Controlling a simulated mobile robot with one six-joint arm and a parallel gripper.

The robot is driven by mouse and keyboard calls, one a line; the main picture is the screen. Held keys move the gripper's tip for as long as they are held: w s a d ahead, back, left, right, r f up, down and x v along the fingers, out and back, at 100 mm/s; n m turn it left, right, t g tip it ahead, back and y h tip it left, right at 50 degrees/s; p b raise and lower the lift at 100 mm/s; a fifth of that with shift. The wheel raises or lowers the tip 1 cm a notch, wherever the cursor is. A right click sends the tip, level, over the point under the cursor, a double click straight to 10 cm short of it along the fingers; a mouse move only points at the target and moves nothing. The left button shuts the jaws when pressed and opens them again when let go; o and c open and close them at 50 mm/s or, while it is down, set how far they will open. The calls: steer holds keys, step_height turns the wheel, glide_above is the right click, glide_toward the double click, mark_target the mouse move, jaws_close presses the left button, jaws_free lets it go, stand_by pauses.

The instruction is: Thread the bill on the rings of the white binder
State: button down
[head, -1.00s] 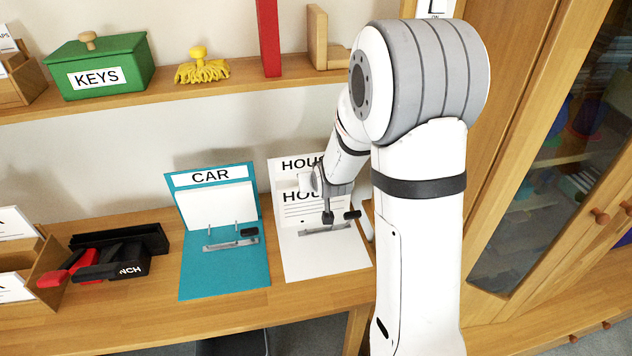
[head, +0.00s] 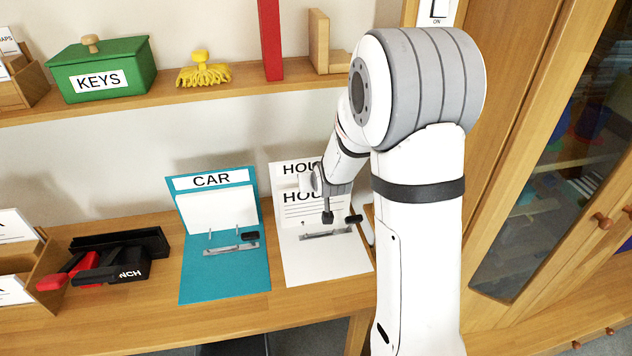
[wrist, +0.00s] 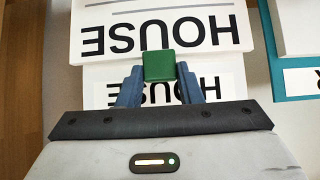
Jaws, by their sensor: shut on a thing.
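The white binder (head: 325,262) lies open on the desk, its cover leaning up at the back with a HOUSE label. Its metal ring strip (head: 318,235) with a black lever (head: 353,219) crosses the base; one ring post shows at the left, the other is hidden by my arm. The bill (head: 297,211), a white sheet headed HOUSE with printed lines, stands in front of the cover, just above the strip. In the wrist view my gripper (wrist: 160,68) is shut on a green block at the upper edge of the bill (wrist: 110,38). Whether the bill touches the rings is hidden.
A teal CAR binder (head: 225,278) stands open close on the left. A black and red hole punch (head: 112,265) and a wooden sorter (head: 38,272) are farther left. A shelf (head: 215,92) runs above, and a wooden cabinet (head: 535,150) stands at the right.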

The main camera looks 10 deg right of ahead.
steer(key=shift+w+b, duration=0.3)
steer(key=shift+w, duration=0.55)
stand_by(0.3)
steer(key=shift+c, duration=2.3)
jaws_free()
steer(key=shift+r, duration=0.1)
steer(key=shift+r+p, duration=1.75)
steer(key=shift+r, duration=2.2)
